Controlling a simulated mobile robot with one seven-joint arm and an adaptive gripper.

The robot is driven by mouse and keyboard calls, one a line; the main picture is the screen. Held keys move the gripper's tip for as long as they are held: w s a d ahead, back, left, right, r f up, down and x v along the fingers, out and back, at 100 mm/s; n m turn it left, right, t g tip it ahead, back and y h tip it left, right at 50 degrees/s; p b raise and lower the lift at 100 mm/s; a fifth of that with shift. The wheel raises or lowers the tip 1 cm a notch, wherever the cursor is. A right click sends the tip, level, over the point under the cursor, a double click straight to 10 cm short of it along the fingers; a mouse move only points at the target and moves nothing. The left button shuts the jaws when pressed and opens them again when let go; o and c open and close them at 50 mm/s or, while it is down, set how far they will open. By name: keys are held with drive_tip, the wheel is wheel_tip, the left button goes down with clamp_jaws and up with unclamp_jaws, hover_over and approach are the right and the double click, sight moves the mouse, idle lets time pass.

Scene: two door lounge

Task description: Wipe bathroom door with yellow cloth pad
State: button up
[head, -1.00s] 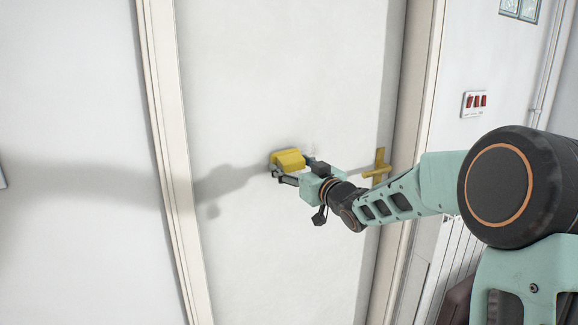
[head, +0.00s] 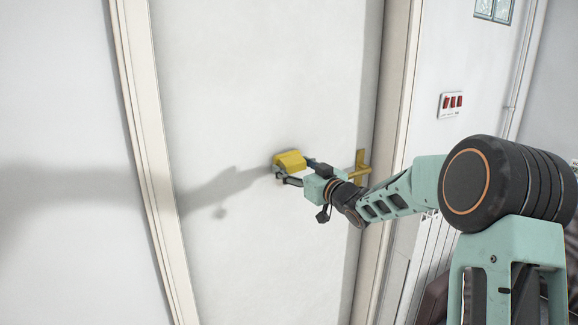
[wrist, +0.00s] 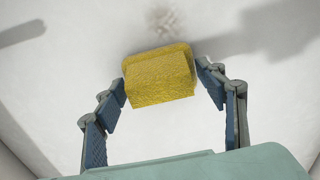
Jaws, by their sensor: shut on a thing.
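The white bathroom door (head: 250,75) fills the middle of the head view, with a brass handle (head: 361,170) near its right edge. My gripper (head: 284,173) is in front of the door, left of the handle. It is shut on the yellow cloth pad (head: 291,160), which also shows between the blue fingers in the wrist view (wrist: 160,78). The pad faces the door; I cannot tell whether it touches. A faint brownish smudge (wrist: 163,20) shows on the door just beyond the pad's top edge in the wrist view. The pad's door side is hidden.
A cream door frame (head: 145,130) runs down both sides of the door. A switch plate with red switches (head: 451,104) is on the wall at right, with a white radiator (head: 432,250) below it.

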sight(302, 163)
drive_tip(key=shift+w+d+r+p, duration=0.1)
drive_tip(key=shift+w+d+p, duration=0.4)
drive_tip(key=shift+d, duration=0.15)
drive_tip(key=shift+w+d+r+p, duration=0.1)
drive_tip(key=shift+w+d+p, duration=0.35)
drive_tip(key=shift+d, duration=0.15)
drive_tip(key=w+d+p, duration=0.2)
drive_tip(key=d, duration=0.1)
drive_tip(key=shift+d+f, duration=0.15)
drive_tip(key=shift+f, duration=0.05)
drive_tip(key=shift+d, duration=0.1)
drive_tip(key=shift+v, duration=2.95)
drive_tip(key=v, duration=0.3)
